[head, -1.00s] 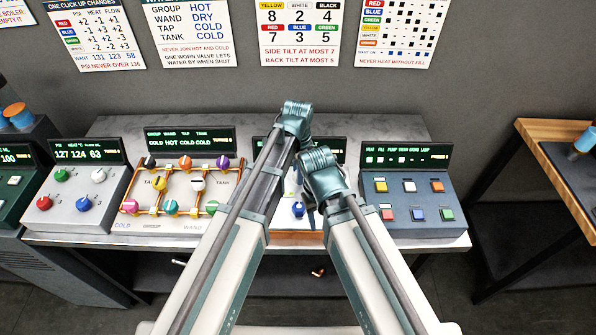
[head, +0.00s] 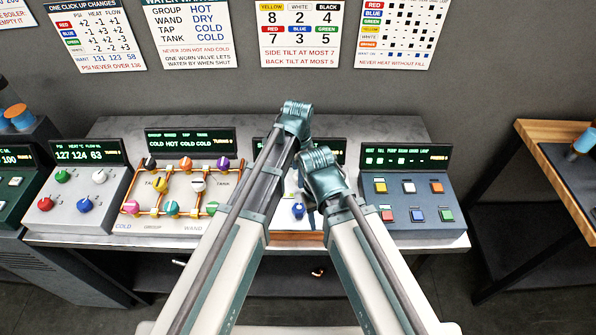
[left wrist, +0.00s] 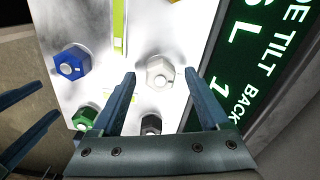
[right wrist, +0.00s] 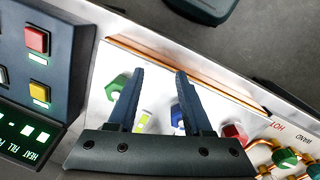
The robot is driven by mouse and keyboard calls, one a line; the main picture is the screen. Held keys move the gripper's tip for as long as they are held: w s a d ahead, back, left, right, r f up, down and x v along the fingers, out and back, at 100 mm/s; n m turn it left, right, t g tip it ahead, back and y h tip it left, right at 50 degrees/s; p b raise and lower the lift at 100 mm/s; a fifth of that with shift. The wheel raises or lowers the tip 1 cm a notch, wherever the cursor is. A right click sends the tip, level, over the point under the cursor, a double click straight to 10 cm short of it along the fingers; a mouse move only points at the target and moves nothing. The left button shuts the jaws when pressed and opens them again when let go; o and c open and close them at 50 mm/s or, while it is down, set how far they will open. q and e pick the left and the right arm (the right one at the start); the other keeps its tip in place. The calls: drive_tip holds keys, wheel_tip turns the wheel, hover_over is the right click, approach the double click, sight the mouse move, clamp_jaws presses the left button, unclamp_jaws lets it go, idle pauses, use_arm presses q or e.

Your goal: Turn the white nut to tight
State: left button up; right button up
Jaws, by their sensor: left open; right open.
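The white nut (left wrist: 159,72) is a hexagon on a pale panel in the left wrist view. My left gripper (left wrist: 159,75) is open, with one fingertip on each side of the white nut; I cannot tell whether they touch it. A blue nut (left wrist: 70,62), a green nut (left wrist: 84,118) and a black nut (left wrist: 151,123) sit around it. My right gripper (right wrist: 160,72) is open and empty over the panel's edge, near the green nut (right wrist: 117,87) and blue nut (right wrist: 178,115). In the head view my arms hide most of this panel; its blue nut (head: 298,210) shows.
A button panel (head: 409,220) stands to the right and a panel of pipes and knobs (head: 140,190) to the left. A red nut (right wrist: 235,133) shows in the right wrist view. My right gripper's dark fingers (left wrist: 25,135) reach close to the panel in the left wrist view.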

wheel_tip(320, 180, up, 13)
drive_tip(key=p, duration=1.2)
drive_tip(key=shift+r+p, duration=0.15)
drive_tip(key=shift+p, duration=0.25)
